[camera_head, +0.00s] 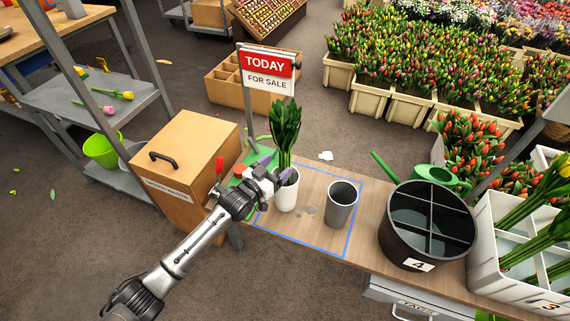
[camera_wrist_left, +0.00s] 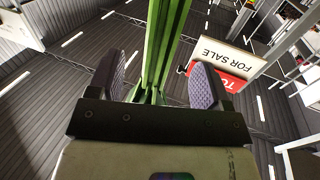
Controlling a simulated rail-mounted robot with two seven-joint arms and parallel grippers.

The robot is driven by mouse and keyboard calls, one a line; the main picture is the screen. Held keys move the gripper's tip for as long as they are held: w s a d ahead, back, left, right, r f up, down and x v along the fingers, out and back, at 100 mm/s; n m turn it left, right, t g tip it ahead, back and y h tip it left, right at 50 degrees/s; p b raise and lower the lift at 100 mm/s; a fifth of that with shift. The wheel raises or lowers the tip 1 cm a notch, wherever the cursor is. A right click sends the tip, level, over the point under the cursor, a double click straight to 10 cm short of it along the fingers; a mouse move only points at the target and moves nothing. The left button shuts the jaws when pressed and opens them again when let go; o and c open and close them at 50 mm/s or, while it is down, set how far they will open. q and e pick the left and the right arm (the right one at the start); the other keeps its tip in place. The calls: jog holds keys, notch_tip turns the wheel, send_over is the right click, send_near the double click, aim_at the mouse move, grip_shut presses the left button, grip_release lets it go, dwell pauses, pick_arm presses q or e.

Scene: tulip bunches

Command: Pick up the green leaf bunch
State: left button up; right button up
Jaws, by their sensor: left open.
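The green leaf bunch (camera_head: 286,122) stands upright in a white vase (camera_head: 287,191) on the wooden bench. My left gripper (camera_head: 272,172) is at the vase's upper left, at the height of the lower stems. Its jaws are open. In the left wrist view, the bunch's green stems (camera_wrist_left: 165,45) run up between the two padded fingers of the open gripper (camera_wrist_left: 158,85), with gaps showing on both sides. The gripper partly hides the vase rim and stem bases in the head view. My right gripper is not in view.
A grey cup (camera_head: 342,205) stands right of the white vase inside a blue outline. A black divided bucket (camera_head: 427,227) is farther right. A "TODAY FOR SALE" sign (camera_head: 267,67) stands behind the leaves. A wooden box (camera_head: 187,157) is left of the bench.

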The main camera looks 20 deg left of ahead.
aim_at(281, 163)
pick_arm(q)
jog(key=b+x, duration=0.2)
jog(key=x, duration=0.1)
jog(key=shift+w+d+f, duration=0.1)
jog(key=shift+w+d, duration=0.25)
jog(key=shift+w, duration=0.35)
jog(key=c, duration=1.1)
jog(key=shift+c, duration=0.2)
